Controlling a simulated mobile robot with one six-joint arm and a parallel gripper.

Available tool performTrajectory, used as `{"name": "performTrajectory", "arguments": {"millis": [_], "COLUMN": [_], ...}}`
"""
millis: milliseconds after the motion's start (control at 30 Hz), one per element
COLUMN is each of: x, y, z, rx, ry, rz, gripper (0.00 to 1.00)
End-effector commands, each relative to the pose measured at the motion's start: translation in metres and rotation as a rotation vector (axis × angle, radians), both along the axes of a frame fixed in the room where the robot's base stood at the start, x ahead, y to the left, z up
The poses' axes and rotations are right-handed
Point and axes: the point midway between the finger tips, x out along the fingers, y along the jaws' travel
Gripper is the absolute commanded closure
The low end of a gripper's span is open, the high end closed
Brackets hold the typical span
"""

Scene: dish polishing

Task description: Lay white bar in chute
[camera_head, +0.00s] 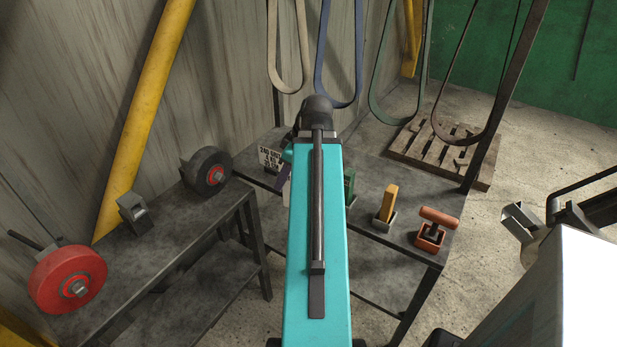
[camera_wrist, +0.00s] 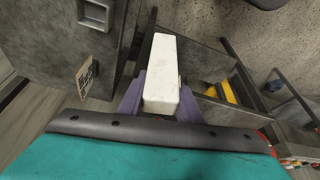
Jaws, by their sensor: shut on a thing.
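A white bar (camera_wrist: 163,62) is gripped between the purple fingers of my gripper (camera_wrist: 162,95) in the wrist view and juts out past them. A small grey metal holder (camera_head: 133,212) sits on the left bench between two wheels. A light grey metal fitting (camera_wrist: 95,13) shows at the top left of the wrist view, apart from the bar. I cannot tell for sure which piece is the chute.
The left bench (camera_head: 165,240) carries a red wheel (camera_head: 68,280) and a dark wheel (camera_head: 207,171). The right table holds a yellow block (camera_head: 389,203), an orange piece (camera_head: 433,232) and a grit sign (camera_head: 270,158). Belts hang behind; a pallet (camera_head: 430,147) lies on the floor.

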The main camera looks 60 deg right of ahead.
Motion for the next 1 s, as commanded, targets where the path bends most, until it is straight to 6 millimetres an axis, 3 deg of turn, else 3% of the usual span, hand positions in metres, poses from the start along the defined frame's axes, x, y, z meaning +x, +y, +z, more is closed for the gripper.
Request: {"name": "performTrajectory", "arguments": {"millis": [400,1000], "x": [0.085,0.181], "y": [0.075,0.201], "z": [0.032,0.075], "rx": [-0.001,-0.002], "ry": [0.0,0.003], "rz": [0.181,0.361], "gripper": [0.87,0.87]}}
